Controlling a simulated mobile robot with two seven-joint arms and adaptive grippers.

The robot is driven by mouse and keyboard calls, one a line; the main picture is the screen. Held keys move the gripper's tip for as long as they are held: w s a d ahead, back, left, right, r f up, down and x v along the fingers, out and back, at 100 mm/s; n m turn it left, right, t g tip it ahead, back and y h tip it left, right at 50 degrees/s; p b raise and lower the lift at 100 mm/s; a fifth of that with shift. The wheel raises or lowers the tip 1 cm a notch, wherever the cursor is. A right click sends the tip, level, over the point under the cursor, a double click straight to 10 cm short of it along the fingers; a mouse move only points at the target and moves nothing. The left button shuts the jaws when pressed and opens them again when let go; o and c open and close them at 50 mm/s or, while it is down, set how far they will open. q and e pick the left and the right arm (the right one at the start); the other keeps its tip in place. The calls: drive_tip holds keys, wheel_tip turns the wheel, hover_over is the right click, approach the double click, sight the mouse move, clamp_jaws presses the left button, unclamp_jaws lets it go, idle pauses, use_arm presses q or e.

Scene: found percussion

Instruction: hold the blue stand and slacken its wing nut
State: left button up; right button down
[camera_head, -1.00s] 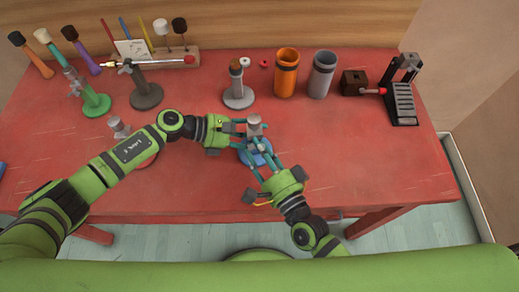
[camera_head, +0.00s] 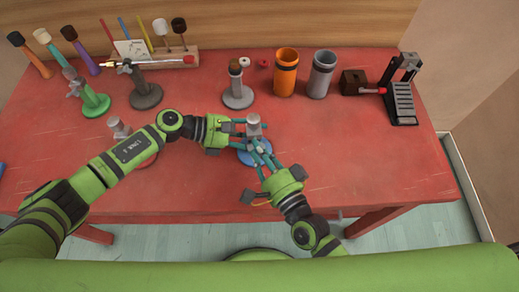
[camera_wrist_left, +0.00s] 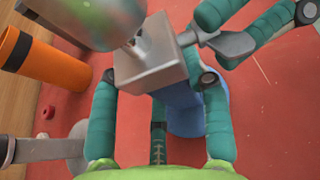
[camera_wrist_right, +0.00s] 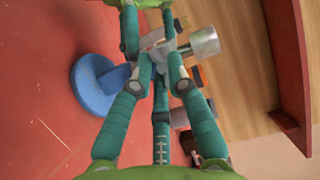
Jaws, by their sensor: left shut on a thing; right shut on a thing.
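The blue stand (camera_head: 247,157) stands upright near the table's front middle, its round base on the red top. Its grey clamp head (camera_head: 254,121) shows as a metal block in the left wrist view (camera_wrist_left: 150,58). My left gripper (camera_head: 238,131) is shut around the blue post (camera_wrist_left: 180,97) just below the block. My right gripper (camera_head: 259,149) comes from the front and is shut on the wing nut, whose grey wing (camera_wrist_left: 231,46) shows between its teal fingers in the left wrist view. In the right wrist view the fingers hide most of the nut; the blue base (camera_wrist_right: 97,88) lies beyond.
Behind are a grey stand (camera_head: 238,98), an orange cup (camera_head: 286,75) and a grey cup (camera_head: 321,76). A dark grey stand (camera_head: 146,95) and a green stand (camera_head: 94,104) stand at the left. A red stand is partly under my left arm. The table's right front is clear.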

drive_tip(key=shift+r+n+g+h, duration=0.15)
drive_tip(key=shift+n+g+h, duration=0.4)
drive_tip(key=shift+n, duration=0.9)
drive_tip(key=shift+r+n+g+h, duration=0.1)
drive_tip(key=shift+n+g+h, duration=0.15)
drive_tip(key=shift+n+h, duration=0.85)
drive_tip(key=shift+n+y, duration=0.35)
drive_tip(key=shift+n, duration=0.2)
drive_tip(key=c, duration=1.3)
unclamp_jaws()
drive_tip(key=shift+o, duration=0.2)
drive_tip(key=shift+s, duration=0.15)
drive_tip(key=v, duration=1.2)
